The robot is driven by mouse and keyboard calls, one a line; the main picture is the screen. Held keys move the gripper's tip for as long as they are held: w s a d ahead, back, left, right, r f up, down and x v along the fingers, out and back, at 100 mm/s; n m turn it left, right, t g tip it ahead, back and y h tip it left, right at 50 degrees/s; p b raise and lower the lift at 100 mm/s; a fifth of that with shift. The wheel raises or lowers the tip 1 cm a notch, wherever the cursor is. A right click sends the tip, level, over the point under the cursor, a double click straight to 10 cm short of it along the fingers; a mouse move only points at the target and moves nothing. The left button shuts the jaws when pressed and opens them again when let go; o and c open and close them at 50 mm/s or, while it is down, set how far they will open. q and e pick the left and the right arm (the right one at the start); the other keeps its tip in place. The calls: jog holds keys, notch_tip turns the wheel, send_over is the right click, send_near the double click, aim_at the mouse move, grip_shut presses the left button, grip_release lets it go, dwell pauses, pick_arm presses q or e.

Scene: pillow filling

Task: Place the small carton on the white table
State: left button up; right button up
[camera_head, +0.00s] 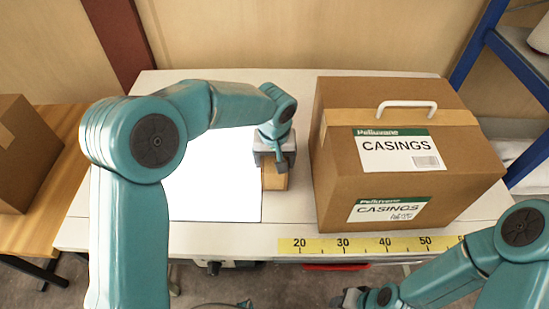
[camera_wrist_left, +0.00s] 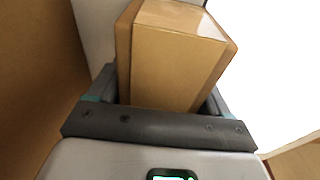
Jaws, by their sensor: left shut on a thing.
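The small carton (camera_head: 275,179) is a plain brown box at the right edge of a bright white panel, over the white table (camera_head: 290,215). My left gripper (camera_head: 272,160) is shut on it from above and hides its top. In the left wrist view the carton (camera_wrist_left: 178,60) sits between the two fingers of the gripper (camera_wrist_left: 160,100). Whether its underside touches the table is hard to tell. My right gripper (camera_head: 350,298) is low at the front, below the table's front edge, and its jaws do not show clearly.
A large CASINGS carton (camera_head: 400,165) with a white handle stands right of the gripper. The bright panel (camera_head: 215,190) lies to the left. A yellow ruler (camera_head: 365,245) runs along the front edge. A wooden bench (camera_head: 45,215) with a brown box (camera_head: 20,150) is at left.

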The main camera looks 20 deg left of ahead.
pick_arm(q)
jog(key=o, duration=1.1)
jog(key=r, duration=0.7)
jog(key=s+r, duration=0.1)
jog(key=r, duration=0.3)
jog(key=shift+s+d+r+p, duration=0.1)
jog(key=shift+d+r+p, duration=0.05)
jog(key=shift+r+p, duration=0.25)
jog(key=shift+s+r, duration=0.15)
jog(key=shift+r, duration=0.1)
jog(key=shift+f, duration=0.1)
